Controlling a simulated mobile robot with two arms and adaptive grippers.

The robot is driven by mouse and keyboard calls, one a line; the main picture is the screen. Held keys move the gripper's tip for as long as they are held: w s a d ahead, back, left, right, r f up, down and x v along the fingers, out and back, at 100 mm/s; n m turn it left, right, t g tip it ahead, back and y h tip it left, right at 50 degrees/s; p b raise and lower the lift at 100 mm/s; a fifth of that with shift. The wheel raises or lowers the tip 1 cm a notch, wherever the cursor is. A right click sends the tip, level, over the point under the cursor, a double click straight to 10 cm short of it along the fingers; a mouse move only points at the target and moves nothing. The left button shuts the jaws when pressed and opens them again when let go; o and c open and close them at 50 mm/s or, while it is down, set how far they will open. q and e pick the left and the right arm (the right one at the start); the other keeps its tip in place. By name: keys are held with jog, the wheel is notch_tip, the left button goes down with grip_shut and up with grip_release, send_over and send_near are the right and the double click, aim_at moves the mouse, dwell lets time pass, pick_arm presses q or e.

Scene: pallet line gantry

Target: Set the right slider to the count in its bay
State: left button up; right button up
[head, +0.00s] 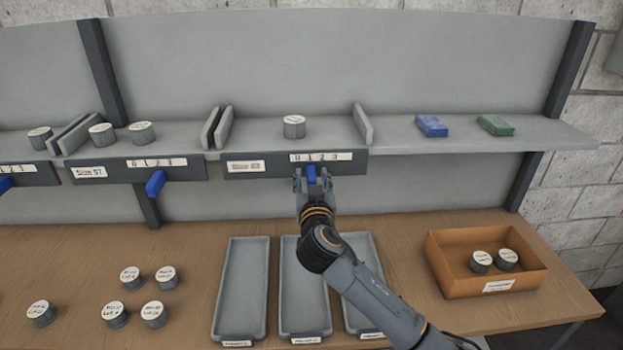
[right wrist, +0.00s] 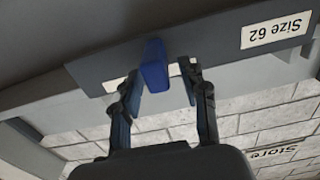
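The right bay (head: 262,134) holds one grey round piece with a white top (head: 294,127). Its front rail carries a 0 to 3 scale strip (head: 336,156) and a blue slider tab (head: 311,174). The tab hangs below the left half of the strip, roughly under the 1; the exact mark is hard to tell. My right gripper (head: 313,183) is at the tab. In the right wrist view its fingers (right wrist: 160,88) stand on either side of the blue tab (right wrist: 154,66), open, with a visible gap at least on the right. My left gripper is not in view.
Another blue slider (head: 155,183) hangs under the middle bay, which holds two pieces. Blue (head: 431,126) and green (head: 495,125) blocks lie on the shelf at right. Below are grey trays (head: 241,290), an orange bin (head: 455,272) with two pieces, and several loose pieces at left.

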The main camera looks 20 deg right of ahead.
jog(key=shift+s, duration=0.1)
jog(key=v, duration=1.2)
